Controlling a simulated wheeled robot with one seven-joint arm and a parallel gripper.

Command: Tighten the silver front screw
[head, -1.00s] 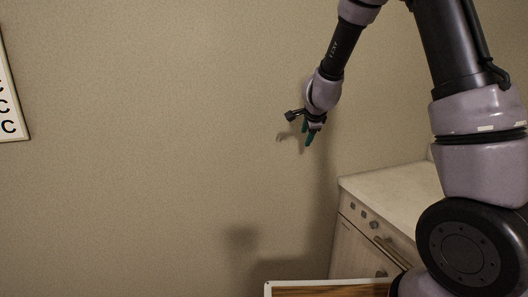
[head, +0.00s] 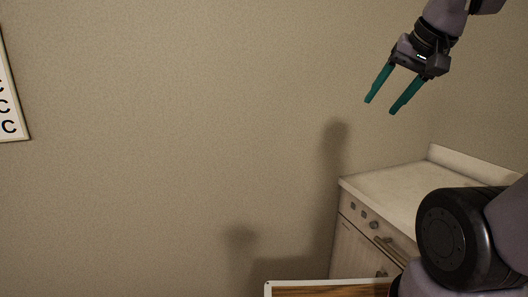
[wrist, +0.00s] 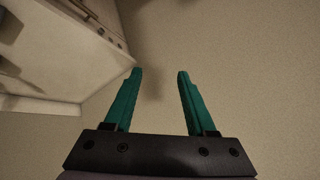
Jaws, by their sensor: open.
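My gripper (head: 380,106) is open and empty, with two teal fingers spread apart, in the upper right of the head view. It is in the air above and in front of the cabinet. In the wrist view my gripper (wrist: 159,72) shows both fingers apart with nothing between them. No silver screw and no wax warmer can be made out in either view.
A pale cabinet (head: 350,252) with a light countertop (head: 395,190), knobs and a handle stands at the lower right. It also shows at the upper left of the wrist view (wrist: 65,40). A wood-topped edge (head: 320,290) is at the bottom. A framed chart (head: 10,95) hangs at left.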

